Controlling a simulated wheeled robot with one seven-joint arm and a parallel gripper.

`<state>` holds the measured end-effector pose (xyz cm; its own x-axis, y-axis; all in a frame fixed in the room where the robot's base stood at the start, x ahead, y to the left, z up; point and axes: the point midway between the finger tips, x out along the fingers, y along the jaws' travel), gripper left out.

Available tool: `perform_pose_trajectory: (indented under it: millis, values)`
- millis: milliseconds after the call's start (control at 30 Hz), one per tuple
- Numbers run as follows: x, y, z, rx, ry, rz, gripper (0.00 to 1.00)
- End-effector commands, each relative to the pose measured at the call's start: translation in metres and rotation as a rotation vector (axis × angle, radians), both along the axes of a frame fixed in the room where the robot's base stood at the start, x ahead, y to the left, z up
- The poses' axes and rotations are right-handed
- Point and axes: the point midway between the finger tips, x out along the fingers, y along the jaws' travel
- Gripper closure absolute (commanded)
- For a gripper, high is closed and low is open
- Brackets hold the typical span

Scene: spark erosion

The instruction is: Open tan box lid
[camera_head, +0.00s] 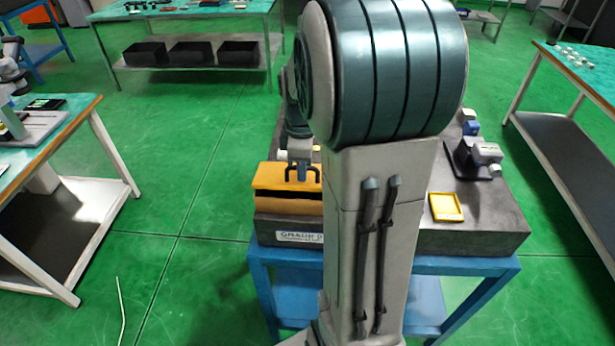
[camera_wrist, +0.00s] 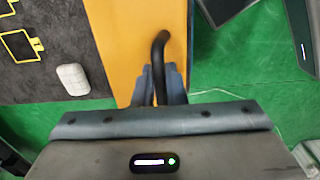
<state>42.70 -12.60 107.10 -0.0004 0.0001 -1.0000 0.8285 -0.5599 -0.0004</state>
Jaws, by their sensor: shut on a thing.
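The tan box (camera_head: 288,207) sits at the left front of a dark slab. Its yellow-orange lid (camera_head: 270,173) is on top, with a dark band between lid and tan front; I cannot tell how far the lid is raised. The lid fills the upper middle of the wrist view (camera_wrist: 125,35). A black bent handle (camera_wrist: 158,50) stands on the lid. My gripper (camera_head: 302,172) is at the lid, and in the wrist view its fingers (camera_wrist: 159,84) are shut around the handle's end. My arm hides the box's right side in the head view.
The dark slab (camera_head: 480,240) rests on a blue-framed table (camera_head: 475,265). A yellow tray (camera_head: 446,207) and a grey-white device (camera_head: 485,153) are on its right. A pale block (camera_wrist: 72,79) lies beside the lid.

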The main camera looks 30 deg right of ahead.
Motion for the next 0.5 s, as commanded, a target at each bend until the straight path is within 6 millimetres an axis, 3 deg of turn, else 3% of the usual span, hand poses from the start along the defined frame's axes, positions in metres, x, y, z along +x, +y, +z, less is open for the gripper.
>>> perform_pose_trajectory:
  millis: [200, 500]
  values:
    - [0.0081, -0.0057, 0.0107, -0.001, -0.002, 0.000, 1.00]
    - [0.0094, -0.0067, 0.0108, -0.001, -0.002, 0.000, 1.00]
